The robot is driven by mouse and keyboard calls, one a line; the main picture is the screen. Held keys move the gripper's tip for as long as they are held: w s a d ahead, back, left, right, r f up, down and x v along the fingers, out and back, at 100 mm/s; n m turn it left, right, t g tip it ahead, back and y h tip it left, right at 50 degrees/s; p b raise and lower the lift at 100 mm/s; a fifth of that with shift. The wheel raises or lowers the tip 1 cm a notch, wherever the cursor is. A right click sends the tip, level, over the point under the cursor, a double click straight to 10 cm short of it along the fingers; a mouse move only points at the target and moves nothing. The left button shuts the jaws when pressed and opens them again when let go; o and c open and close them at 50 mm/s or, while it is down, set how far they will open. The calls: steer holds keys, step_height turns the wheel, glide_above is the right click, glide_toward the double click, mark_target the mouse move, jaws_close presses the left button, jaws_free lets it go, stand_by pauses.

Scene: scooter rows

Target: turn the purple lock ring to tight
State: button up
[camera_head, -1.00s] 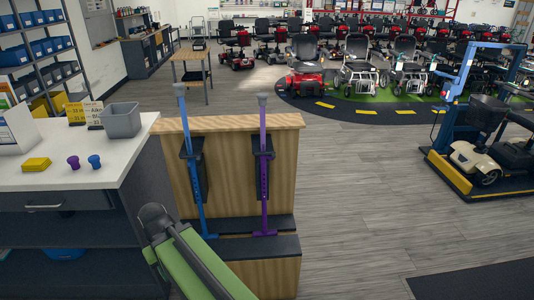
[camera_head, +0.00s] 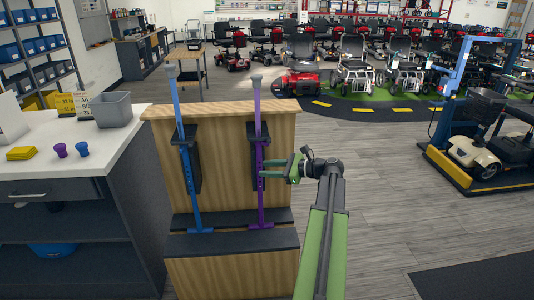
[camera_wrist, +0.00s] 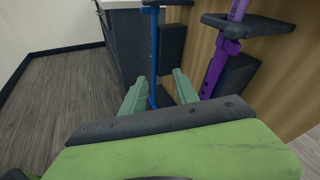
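The purple pole (camera_head: 258,110) stands upright on the right side of the wooden stand, held by a dark bracket. A wider purple collar, likely the lock ring (camera_wrist: 238,31), shows on it in the wrist view; its tight or loose setting cannot be read. My gripper (camera_head: 262,169) is open and empty, its green fingers pointing left, close to the purple pole below the bracket. Whether they touch it is unclear. In the wrist view my gripper (camera_wrist: 158,88) has its fingers apart, with the purple pole to their right. The blue pole (camera_wrist: 154,55) appears beyond them.
The wooden stand (camera_head: 222,125) has a dark step (camera_head: 232,243) at its base. A white counter (camera_head: 120,140) on the left holds a grey bin (camera_head: 112,110), a yellow stack and small purple and blue pieces. Open floor lies to the right, before a blue-framed scooter lift.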

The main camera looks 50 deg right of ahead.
mark_target(262, 142)
steer(key=s+d+r+m+t+h, duration=0.35)
steer(key=s+d+m, duration=0.25)
steer(key=s+d, duration=0.4)
steer(key=shift+n+y, duration=0.3)
steer(key=shift+y, duration=0.15)
steer(key=w, duration=0.6)
steer(key=w+a, duration=0.1)
steer(key=w, duration=0.5)
steer(key=w+a, duration=0.1)
steer(key=w, duration=0.5)
steer(key=shift+w+a+r+b, duration=0.1)
steer(key=shift+w+r+b, duration=0.2)
steer(key=shift+r+b, duration=0.05)
steer(key=shift+r, duration=0.1)
jaws_close()
